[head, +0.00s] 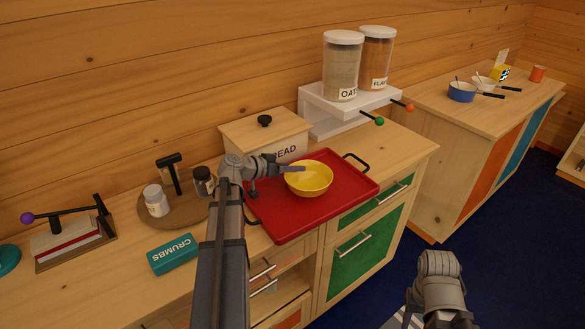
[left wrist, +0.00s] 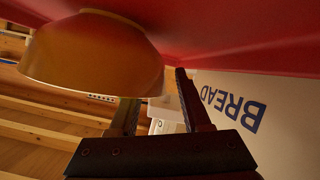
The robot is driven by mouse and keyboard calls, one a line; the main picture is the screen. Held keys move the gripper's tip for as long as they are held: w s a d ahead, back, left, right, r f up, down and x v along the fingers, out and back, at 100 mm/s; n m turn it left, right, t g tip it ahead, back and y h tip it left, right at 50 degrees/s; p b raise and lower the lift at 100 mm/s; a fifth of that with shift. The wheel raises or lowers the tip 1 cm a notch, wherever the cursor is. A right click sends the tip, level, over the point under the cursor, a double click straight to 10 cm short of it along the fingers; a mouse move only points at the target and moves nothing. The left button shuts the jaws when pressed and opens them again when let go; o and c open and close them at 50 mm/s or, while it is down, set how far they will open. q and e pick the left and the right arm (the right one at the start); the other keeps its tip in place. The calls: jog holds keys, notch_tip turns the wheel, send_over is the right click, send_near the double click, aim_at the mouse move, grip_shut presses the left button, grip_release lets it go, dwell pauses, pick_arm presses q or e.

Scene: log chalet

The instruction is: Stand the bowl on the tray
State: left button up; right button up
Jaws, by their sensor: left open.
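The yellow bowl (head: 309,181) stands upright on the red tray (head: 285,226), towards its back middle. My left gripper (head: 287,170) is at the bowl's back left rim, and its jaws are open. In the left wrist view the picture is upside down: the bowl (left wrist: 95,55) has its base against the tray (left wrist: 240,35). The two open fingers (left wrist: 155,98) reach to the bowl's rim there; I cannot tell whether they touch it. Only part of my right arm shows at the lower right of the head view, with its gripper out of sight.
To the left are a round board with a small white jar (head: 156,200) and a teal crumbs box (head: 173,254). A second counter (head: 470,110) with pans stands at the right.

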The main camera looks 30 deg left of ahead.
pick_arm(q)
jog(key=shift+r, duration=0.1)
jog(key=shift+s+r+p, duration=0.15)
jog(key=shift+r+p, duration=0.05)
jog(key=shift+p, duration=0.1)
jog(key=p+v, duration=0.4)
jog(key=v, duration=0.7)
jog(key=shift+s+a, duration=0.15)
jog(key=shift+s, duration=0.15)
